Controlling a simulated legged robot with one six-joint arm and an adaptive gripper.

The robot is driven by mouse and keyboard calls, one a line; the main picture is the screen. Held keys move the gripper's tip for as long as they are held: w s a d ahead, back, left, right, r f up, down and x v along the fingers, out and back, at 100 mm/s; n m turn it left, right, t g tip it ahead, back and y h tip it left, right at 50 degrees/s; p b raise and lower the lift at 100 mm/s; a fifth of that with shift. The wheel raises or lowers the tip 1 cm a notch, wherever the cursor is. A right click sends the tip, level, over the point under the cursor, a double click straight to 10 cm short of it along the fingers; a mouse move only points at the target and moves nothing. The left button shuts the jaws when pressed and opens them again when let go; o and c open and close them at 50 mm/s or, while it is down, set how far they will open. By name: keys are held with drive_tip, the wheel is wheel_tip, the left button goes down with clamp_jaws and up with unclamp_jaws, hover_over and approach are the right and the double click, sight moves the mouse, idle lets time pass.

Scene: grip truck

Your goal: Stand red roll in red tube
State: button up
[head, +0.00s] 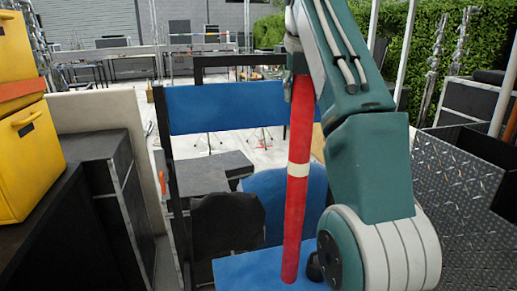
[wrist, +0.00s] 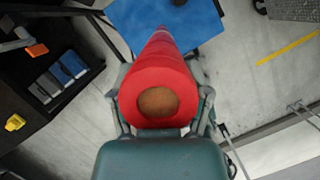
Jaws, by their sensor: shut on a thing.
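A long red roll (head: 299,130) with a white band hangs nearly upright from my gripper (head: 300,72) in the head view. Its lower end shows in front of a blue surface (head: 245,268); I cannot tell whether it touches. In the wrist view I look down the red roll (wrist: 152,72) from its near end, which has a round brown core. The fingers of my gripper (wrist: 160,104) are shut on it from both sides. I cannot make out a separate red tube in either view.
A blue panel (head: 215,108) on a dark frame stands behind the roll. Yellow cases (head: 24,150) are stacked at the left, and a dark diamond-plate box (head: 465,185) is at the right. In the wrist view, bare grey floor (wrist: 255,100) lies right of the roll.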

drive_tip(key=w+a+f, duration=0.5)
drive_tip(key=a+f, duration=0.3)
drive_tip(key=f, duration=0.3)
idle(0.6)
drive_tip(key=shift+a+f, duration=0.1)
drive_tip(key=o, duration=1.3)
drive_tip(key=shift+o, duration=0.2)
drive_tip(key=v, duration=0.7)
drive_tip(key=shift+r, duration=0.3)
